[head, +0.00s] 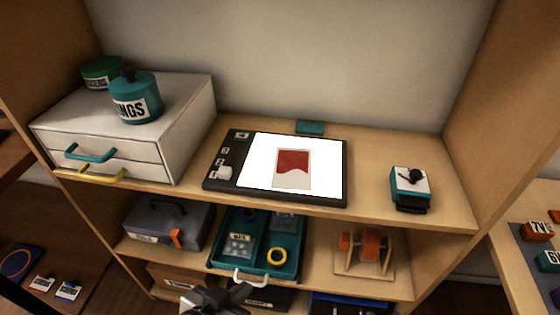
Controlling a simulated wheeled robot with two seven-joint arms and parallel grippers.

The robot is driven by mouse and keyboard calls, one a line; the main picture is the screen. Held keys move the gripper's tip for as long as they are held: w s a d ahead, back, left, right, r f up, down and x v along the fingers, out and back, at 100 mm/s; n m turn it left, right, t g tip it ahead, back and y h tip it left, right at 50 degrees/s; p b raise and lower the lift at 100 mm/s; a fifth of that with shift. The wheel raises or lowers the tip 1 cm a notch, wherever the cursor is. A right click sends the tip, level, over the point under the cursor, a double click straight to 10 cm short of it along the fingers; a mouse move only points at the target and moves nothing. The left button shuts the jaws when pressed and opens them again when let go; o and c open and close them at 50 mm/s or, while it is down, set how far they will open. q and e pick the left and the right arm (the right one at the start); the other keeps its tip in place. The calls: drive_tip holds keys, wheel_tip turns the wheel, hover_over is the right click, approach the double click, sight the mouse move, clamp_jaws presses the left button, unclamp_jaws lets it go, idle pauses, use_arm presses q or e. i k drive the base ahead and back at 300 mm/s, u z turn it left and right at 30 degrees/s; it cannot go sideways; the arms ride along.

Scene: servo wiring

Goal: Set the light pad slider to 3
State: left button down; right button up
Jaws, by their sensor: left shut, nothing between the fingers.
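The light pad (342,185) lies on the upper shelf, a dark-framed panel with a lit white surface. A card with a red shape (293,167) lies on the lit surface. My right gripper is out of view.
A white drawer box (190,130) with a teal jar (136,97) and a green tin (101,70) stands left of the pad. A teal device (410,187) sits to the right. Below are a grey case (167,224), a teal tray (290,270) and an orange spool (370,245).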

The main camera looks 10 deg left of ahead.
sight(224, 173)
drive_tip(key=z, duration=1.85)
drive_tip(key=k, duration=1.45)
drive_tip(key=u, duration=1.95)
drive_tip(key=i, duration=0.5)
drive_tip(key=z, duration=0.05)
